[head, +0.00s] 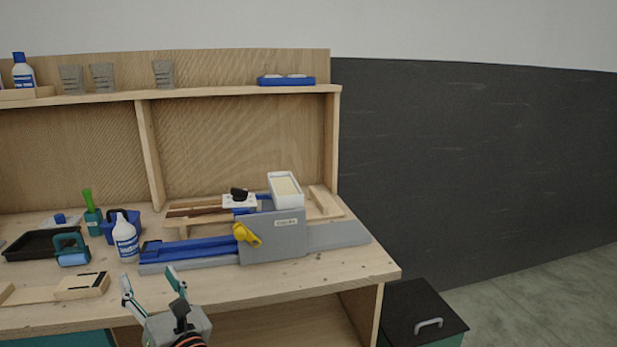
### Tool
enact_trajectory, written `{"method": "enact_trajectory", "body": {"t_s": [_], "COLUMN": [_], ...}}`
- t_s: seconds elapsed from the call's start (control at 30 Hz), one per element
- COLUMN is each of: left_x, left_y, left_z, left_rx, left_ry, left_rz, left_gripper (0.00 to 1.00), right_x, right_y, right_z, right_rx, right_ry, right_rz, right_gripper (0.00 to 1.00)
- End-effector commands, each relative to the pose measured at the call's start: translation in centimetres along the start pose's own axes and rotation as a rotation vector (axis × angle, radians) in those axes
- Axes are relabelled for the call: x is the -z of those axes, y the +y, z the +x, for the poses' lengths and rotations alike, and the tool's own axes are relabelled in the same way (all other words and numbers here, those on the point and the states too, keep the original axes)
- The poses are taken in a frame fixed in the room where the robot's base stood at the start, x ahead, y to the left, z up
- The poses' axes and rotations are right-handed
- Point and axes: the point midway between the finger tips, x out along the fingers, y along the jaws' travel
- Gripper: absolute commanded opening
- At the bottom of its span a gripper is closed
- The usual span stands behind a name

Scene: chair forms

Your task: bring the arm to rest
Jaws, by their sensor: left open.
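My left gripper (153,288) is at the lower part of the head view, in front of the wooden workbench's (340,278) front edge. Its two fingers are spread apart with nothing between them. The fingertips show against the bench's front edge, near a small wooden block with a dark top (82,286). Most of the arm behind the gripper is out of the picture. My right gripper is not in view.
A grey and blue machine (275,240) with a yellow knob lies on the bench beside a white bottle (125,238). A black tray (42,244) and a teal-handled tool (72,250) are at left. A dark box with a handle (425,315) stands right of the bench.

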Motion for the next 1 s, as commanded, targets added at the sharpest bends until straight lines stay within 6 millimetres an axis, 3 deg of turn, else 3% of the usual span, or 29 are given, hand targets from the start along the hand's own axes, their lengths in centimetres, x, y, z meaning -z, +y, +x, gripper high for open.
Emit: {"method": "enact_trajectory", "body": {"t_s": [0.1, 0.23, 0.37, 0.5, 0.63, 0.8, 0.9, 1.0], "left_x": [-0.5, -0.5, 2.3, 8.6, 15.7, 24.5, 28.2, 30.6], "left_y": [0.5, -0.9, -4.2, -7.0, -7.5, -5.2, -3.3, -1.8], "left_z": [-1.7, -5.1, -10.8, -17.5, -23.1, -28.8, -31.0, -32.2], "left_rx": [0.016, 0.066, 0.163, 0.298, 0.429, 0.596, 0.671, 0.721], "left_ry": [-0.162, -0.373, -0.632, -0.910, -1.143, -1.424, -1.553, -1.640], "left_rz": [0.295, 0.687, 1.168, 1.642, 1.990, 2.344, 2.481, 2.567], "left_gripper": [0.56, 0.56, 0.56, 0.56, 0.56, 0.56, 0.56, 0.56], "right_x": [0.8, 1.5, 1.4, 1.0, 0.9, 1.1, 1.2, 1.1], "right_y": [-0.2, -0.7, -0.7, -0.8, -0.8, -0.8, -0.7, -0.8], "right_z": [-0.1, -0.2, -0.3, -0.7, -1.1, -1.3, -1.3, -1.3], "right_rx": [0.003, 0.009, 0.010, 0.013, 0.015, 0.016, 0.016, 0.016], "right_ry": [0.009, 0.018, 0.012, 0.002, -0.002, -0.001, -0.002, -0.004], "right_rz": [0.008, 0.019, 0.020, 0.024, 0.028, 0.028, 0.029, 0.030], "right_gripper": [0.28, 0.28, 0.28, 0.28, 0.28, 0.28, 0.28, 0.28]}}
